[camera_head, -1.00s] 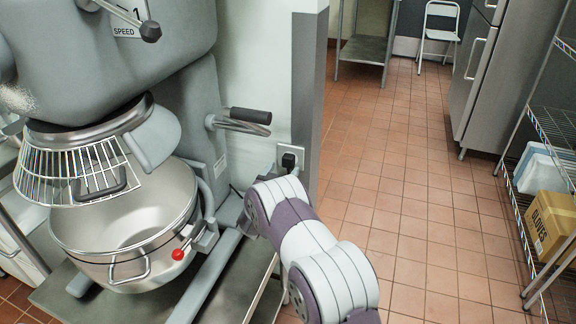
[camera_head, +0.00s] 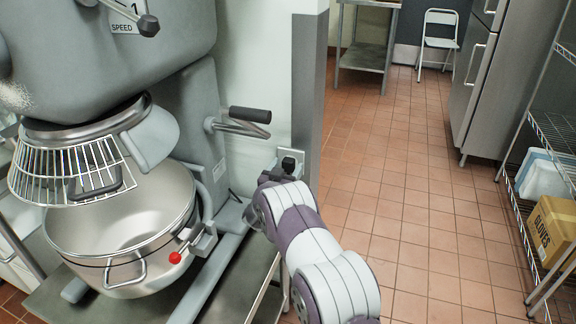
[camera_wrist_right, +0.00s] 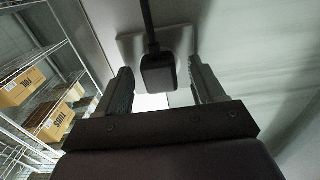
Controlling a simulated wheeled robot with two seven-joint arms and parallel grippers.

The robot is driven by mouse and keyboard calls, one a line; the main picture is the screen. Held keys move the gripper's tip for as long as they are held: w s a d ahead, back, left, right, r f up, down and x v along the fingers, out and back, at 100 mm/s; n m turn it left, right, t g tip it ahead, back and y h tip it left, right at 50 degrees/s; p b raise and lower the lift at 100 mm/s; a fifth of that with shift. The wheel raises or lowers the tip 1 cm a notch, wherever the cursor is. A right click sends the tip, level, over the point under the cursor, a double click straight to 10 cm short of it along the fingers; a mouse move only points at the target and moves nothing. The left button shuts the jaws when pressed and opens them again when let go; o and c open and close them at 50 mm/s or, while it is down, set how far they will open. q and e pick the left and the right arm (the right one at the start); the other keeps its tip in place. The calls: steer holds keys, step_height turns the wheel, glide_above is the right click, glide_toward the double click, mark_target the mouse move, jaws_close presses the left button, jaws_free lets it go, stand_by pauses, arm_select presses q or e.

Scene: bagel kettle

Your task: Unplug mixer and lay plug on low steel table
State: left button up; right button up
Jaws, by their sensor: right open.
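The mixer (camera_head: 185,110) is a large grey machine with a steel bowl (camera_head: 125,225) and a wire guard, at the left of the head view. Its black plug (camera_head: 289,165) sits in a wall outlet just right of the mixer. In the right wrist view the plug (camera_wrist_right: 158,74) and its cord lie ahead of and between the fingertips, against the outlet plate (camera_wrist_right: 128,45). My right gripper (camera_wrist_right: 158,85) is open, one finger to each side of the plug, with visible gaps. The low steel table (camera_head: 50,294) is under the mixer, partly hidden by it. My left gripper is not in view.
A grey wall corner (camera_head: 308,100) stands right beside the outlet. A folding chair (camera_head: 438,38) and a steel fridge (camera_head: 480,80) stand farther back. The tiled floor between is clear.

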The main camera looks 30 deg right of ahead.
stand_by(0.5)
jaws_close()
steer(key=shift+s+a, duration=0.1)
steer(key=shift+a, duration=0.05)
steer(key=shift+s+a, duration=0.1)
steer(key=shift+p+v, duration=1.35)
steer(key=shift+v, duration=1.35)
